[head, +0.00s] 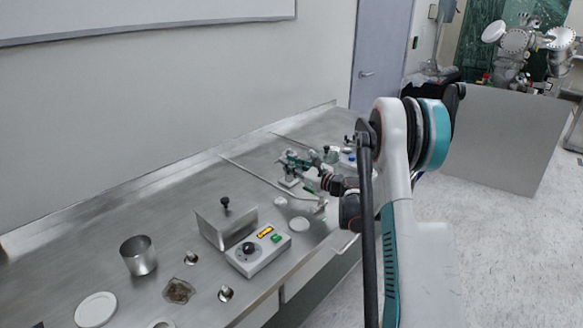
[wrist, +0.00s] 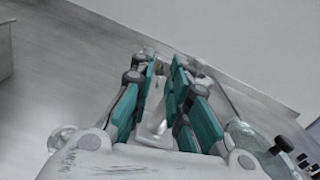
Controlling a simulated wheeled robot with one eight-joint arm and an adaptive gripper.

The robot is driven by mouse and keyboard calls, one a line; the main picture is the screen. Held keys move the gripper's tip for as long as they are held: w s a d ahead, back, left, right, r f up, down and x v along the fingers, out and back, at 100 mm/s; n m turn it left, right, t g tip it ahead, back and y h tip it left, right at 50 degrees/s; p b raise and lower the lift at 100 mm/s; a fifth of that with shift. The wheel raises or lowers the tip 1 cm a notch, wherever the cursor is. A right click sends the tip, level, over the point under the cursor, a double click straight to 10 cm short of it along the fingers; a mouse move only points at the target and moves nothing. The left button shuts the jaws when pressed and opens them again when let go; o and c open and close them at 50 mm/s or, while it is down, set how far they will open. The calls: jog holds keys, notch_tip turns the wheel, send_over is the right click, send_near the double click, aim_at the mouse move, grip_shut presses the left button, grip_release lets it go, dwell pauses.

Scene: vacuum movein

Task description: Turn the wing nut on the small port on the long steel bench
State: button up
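The long steel bench (head: 175,205) runs along the wall in the head view. My gripper (head: 287,161), with teal fingers, is low over its far middle part, close to a small steel fitting (head: 288,182) that may be the port. In the wrist view my gripper's (wrist: 164,72) two fingers stand nearly parallel with a narrow gap. A pale metal piece (wrist: 157,108) shows in that gap, but I cannot tell whether the fingers touch it. The wing nut is too small or too hidden to make out.
A control box (head: 262,252) with a black knob, an angled steel plate (head: 226,228), a steel cup (head: 138,255) and a white disc (head: 95,309) stand nearer on the bench. A thin rod (head: 258,175) lies beside my gripper. The wall (head: 150,105) closes the back.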

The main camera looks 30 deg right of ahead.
jog(key=shift+c, duration=0.2)
grip_shut()
jog(key=shift+m, duration=0.8)
jog(key=shift+o, duration=0.2)
grip_release()
